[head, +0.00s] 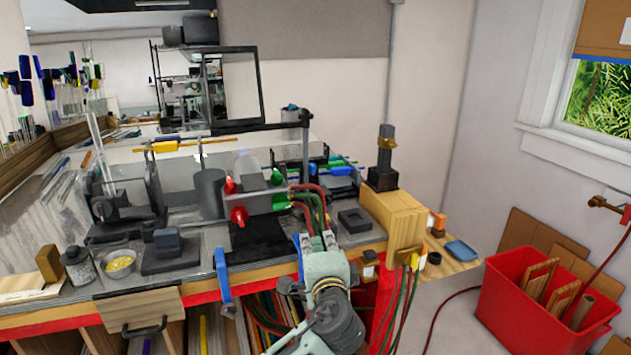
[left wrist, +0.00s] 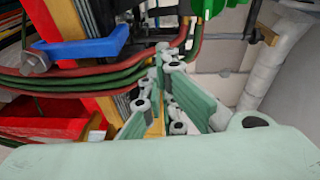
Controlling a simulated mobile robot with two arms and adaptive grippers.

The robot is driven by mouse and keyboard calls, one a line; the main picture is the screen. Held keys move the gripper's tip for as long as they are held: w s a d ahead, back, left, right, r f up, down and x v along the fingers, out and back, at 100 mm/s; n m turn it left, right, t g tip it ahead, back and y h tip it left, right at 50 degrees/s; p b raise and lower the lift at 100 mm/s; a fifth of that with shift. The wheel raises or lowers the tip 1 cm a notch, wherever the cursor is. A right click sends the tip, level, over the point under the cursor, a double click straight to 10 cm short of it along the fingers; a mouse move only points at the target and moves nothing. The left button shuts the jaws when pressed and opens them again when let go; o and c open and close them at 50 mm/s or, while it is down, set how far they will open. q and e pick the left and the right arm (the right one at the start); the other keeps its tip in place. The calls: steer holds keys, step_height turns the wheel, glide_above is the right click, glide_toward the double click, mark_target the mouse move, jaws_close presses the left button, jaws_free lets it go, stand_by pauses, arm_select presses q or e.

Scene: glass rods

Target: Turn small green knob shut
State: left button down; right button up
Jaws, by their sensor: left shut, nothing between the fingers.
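Two green knobs, an upper one (head: 277,178) and a lower one (head: 282,203), sit on the right side of the grey torch body on the bench; I cannot tell which is the small one. A green knob (left wrist: 207,7) is cut off at the top of the left wrist view. My left gripper (head: 315,242) is shut and empty, just below and right of the knobs, beside the red and green hoses. Its fingertips (left wrist: 163,52) come together below the green knob and apart from it. My right gripper is not in view.
Red and green hoses (head: 312,192) arch close to my left gripper. Two red knobs, one upper (head: 230,186) and one lower (head: 239,216), are on the torch's left. A blue clamp (head: 222,270) hangs on the bench front. A wooden block (head: 405,215) stands right. A red bin (head: 510,315) is on the floor.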

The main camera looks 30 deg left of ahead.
mark_target(277, 176)
arm_select(q)
step_height(277, 176, up, 10)
steer(key=w+t+y, duration=0.2)
steer(key=w+a+r+p, duration=0.1)
steer(key=w+a+p, duration=0.2)
steer(key=a+p, duration=0.3)
steer(key=shift+w+a+m, duration=0.25)
steer(key=shift+a+m, duration=0.05)
steer(key=shift+a, duration=0.7)
steer(key=shift+w, duration=0.1)
